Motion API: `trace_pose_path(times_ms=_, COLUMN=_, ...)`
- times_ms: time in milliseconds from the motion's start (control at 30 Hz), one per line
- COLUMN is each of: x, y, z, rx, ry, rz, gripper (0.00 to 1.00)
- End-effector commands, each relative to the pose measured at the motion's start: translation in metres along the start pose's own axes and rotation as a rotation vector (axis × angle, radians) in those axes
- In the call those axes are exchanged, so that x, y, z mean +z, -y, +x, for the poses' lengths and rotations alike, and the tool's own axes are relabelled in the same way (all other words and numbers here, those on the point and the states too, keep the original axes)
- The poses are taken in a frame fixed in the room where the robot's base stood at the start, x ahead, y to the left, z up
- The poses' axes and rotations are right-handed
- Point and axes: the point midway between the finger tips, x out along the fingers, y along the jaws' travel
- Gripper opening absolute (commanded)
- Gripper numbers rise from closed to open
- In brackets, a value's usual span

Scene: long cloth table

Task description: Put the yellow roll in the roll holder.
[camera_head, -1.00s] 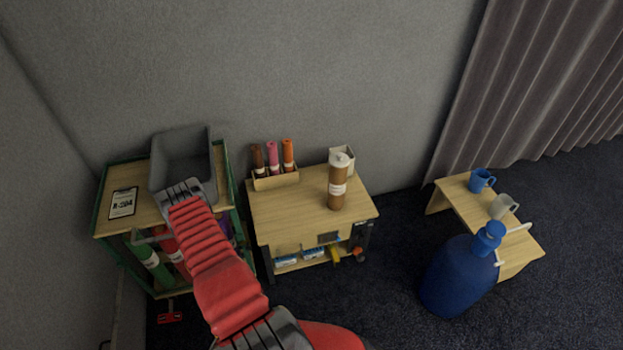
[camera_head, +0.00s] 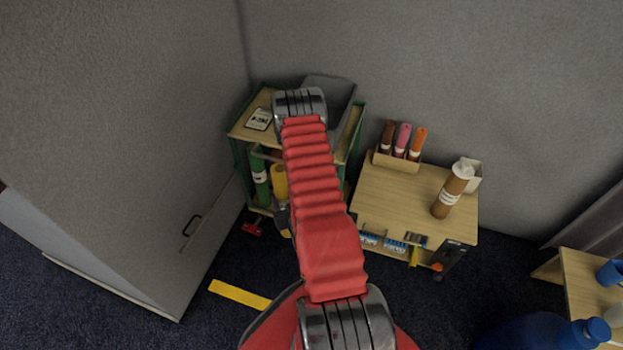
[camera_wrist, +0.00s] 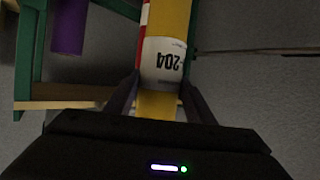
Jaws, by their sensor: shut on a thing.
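The yellow roll (camera_head: 280,182) stands roughly upright at the front of the green-framed shelf unit, partly behind my arm. In the wrist view the yellow roll (camera_wrist: 172,20) has a white label reading 204, and a red and white part shows along its left side. My gripper (camera_wrist: 159,92) is shut on it around the label end; in the head view my gripper (camera_head: 283,213) shows only as a small dark part beside the arm. A wooden roll holder (camera_head: 396,163) stands at the back of the small cabinet, with brown, pink and orange rolls upright in it.
A brown bottle-like container (camera_head: 449,194) stands on the cabinet top (camera_head: 390,205), right of clear space. A grey bin (camera_head: 338,92) sits on the unit.

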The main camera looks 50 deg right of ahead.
Motion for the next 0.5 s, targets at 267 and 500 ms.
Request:
trace_pose_path(times_ms=267, x=-0.067, y=0.045, z=0.012, rx=-0.069, ry=-0.009, rz=-0.031, gripper=0.00)
trace_pose_path(times_ms=500, x=-0.118, y=0.086, z=0.012, rx=-0.125, ry=-0.009, rz=-0.055, gripper=0.00)
